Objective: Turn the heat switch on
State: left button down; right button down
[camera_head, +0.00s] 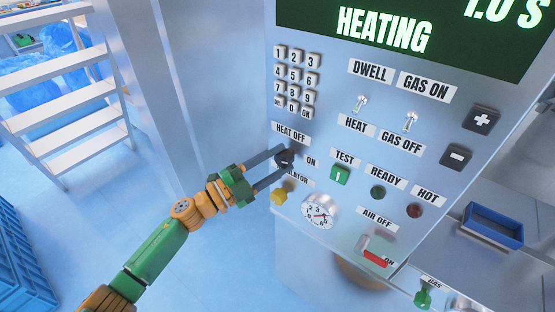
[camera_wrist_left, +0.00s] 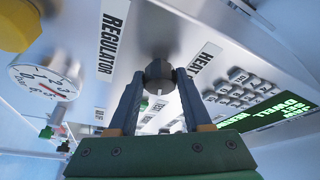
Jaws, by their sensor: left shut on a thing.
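The heat switch is a dark rotary knob (camera_head: 285,157) on the grey machine panel, between the "HEAT OFF" label (camera_head: 291,133) and the "ON" label (camera_head: 311,161). My left gripper (camera_head: 279,166) reaches it from the lower left, its two dark fingers on either side of the knob and shut on it. In the left wrist view the knob (camera_wrist_left: 158,71) sits between the fingertips (camera_wrist_left: 158,82). The knob's exact pointing direction cannot be told. The display (camera_head: 400,35) reads "HEATING". My right gripper is not in view.
A yellow regulator knob (camera_head: 279,196) and a round gauge (camera_head: 319,212) lie just below the gripper. A green test button (camera_head: 340,175), a keypad (camera_head: 296,80) and toggle switches (camera_head: 360,103) are nearby. White steps (camera_head: 65,95) and a blue crate (camera_head: 22,255) stand left.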

pick_arm(q)
jog(key=shift+r+m+g+y+p, duration=0.1)
jog(key=shift+m+g+y+p, duration=0.25)
jog(key=shift+m, duration=0.65)
jog(key=shift+r+m+g+y+p, duration=0.15)
jog(key=shift+m+g+p, duration=0.25)
jog(key=shift+m, duration=0.6)
jog(key=shift+f, duration=0.1)
jog(key=shift+c, duration=1.7)
grip_release()
jog(key=b+v, duration=0.1)
jog(key=v, duration=0.6)
jog(key=shift+b, duration=0.35)
